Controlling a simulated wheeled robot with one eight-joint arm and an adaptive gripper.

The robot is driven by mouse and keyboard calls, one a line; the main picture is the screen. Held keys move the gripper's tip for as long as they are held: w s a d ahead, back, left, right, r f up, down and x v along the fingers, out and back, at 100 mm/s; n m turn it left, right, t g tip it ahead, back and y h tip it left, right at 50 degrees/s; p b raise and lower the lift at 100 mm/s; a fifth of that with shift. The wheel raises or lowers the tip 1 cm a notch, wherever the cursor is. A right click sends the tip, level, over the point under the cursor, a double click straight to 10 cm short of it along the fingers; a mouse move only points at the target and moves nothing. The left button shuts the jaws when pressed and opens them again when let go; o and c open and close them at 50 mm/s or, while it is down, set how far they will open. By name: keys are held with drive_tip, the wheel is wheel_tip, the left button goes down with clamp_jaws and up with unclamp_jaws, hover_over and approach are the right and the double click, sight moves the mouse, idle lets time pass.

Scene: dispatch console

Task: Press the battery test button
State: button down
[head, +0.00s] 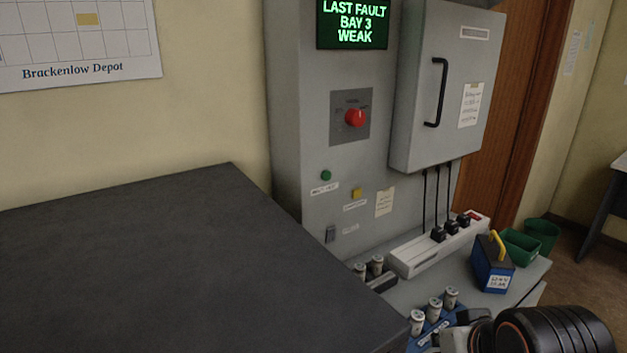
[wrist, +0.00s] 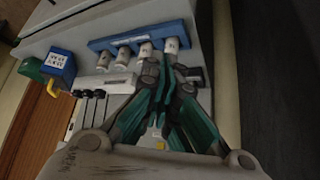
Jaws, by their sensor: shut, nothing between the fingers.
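Each has a small label that I cannot read, so I cannot tell which is the battery test button. A red knob (head: 355,118) sits above them, and a grey rocker switch (head: 330,234) below. In the wrist view my gripper (wrist: 166,73) is shut and empty, with its fingertips near the blue battery rack (wrist: 100,45). A small yellow patch (wrist: 160,145) shows between the finger links. In the head view only part of my arm shows, at the bottom right.
A grey cabinet (head: 415,75) juts out above. A dark worktop (head: 130,260) fills the left foreground.

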sight(326, 176)
drive_tip(key=shift+w, duration=0.1)
drive_tip(key=w+a+r+n+y+p, duration=0.1)
drive_tip(key=w+a+r+n+p, duration=0.2)
drive_tip(key=w+p, duration=0.5)
drive_tip(key=w+a+r+n+y+p, duration=0.1)
drive_tip(key=w+a+r+n+p, duration=0.2)
drive_tip(key=w+r+n+p, duration=0.2)
drive_tip(key=w+a+r+n+t+y+p, duration=0.1)
drive_tip(key=w+a+r+n+p, duration=0.2)
drive_tip(key=w+r+n+p, duration=0.2)
drive_tip(key=shift+w+a+n+p, duration=0.3)
drive_tip(key=shift+w+n+p, duration=1.6)
drive_tip(key=shift+w+p, duration=1.95)
drive_tip(key=shift+w+r+b, duration=0.1)
drive_tip(key=shift+w+b, duration=0.3)
drive_tip(key=shift+b, duration=0.05)
drive_tip(key=shift+w+a, duration=0.8)
drive_tip(key=shift+w, duration=0.4)
drive_tip(key=shift+w+a, duration=0.85)
drive_tip(key=shift+w, duration=0.4)
drive_tip(key=shift+w+a, duration=0.8)
drive_tip(key=shift+w, duration=0.4)
